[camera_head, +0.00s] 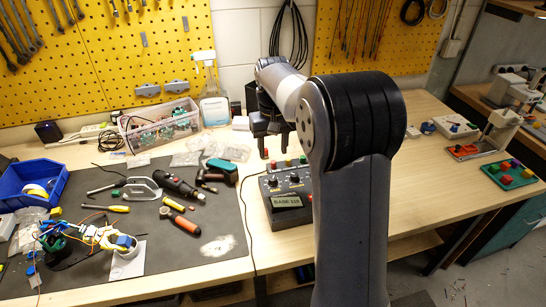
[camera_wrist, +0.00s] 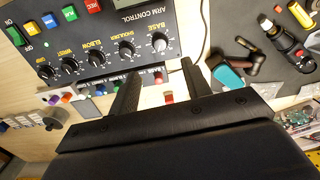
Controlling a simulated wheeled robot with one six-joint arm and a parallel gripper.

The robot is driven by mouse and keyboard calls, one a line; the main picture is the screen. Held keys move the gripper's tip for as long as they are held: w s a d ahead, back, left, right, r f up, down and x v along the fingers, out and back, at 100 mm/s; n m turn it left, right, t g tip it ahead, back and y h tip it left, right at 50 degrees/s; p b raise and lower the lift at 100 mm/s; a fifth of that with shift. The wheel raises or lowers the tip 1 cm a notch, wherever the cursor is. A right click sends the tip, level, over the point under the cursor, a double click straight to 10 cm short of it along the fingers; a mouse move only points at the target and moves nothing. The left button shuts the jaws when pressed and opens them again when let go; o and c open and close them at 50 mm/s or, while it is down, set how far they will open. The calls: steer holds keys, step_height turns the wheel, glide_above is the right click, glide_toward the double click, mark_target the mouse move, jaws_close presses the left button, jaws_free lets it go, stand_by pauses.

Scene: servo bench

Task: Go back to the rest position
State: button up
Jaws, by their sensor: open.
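My gripper (camera_head: 270,146) hangs above the back edge of the control box in the head view. In the wrist view my gripper (camera_wrist: 158,78) has its two fingers apart with nothing held between them. The dark control box (camera_head: 288,202) has knobs, colored buttons and a lit display that seems to start with "BASE". In the wrist view the control box (camera_wrist: 105,22) reads "ARM CONTROL" with a row of labeled knobs. A small red piece (camera_wrist: 168,97) shows beyond the gap between the fingers. The small servo arm (camera_head: 92,238) stands on the mat at left.
A dark mat (camera_head: 165,245) holds a screwdriver, pliers, a rotary tool and other hand tools. A blue bin (camera_head: 30,185) and a clear box of parts (camera_head: 160,122) stand at left. The wooden bench (camera_head: 430,180) is largely clear to the right of my arm.

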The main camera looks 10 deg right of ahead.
mark_target(273, 178)
steer(key=shift+r, duration=0.1)
step_height(273, 178, down, 11)
steer(key=shift+r+p, duration=0.1)
steer(key=shift+p, duration=0.5)
steer(key=shift+n, duration=0.3)
stand_by(0.3)
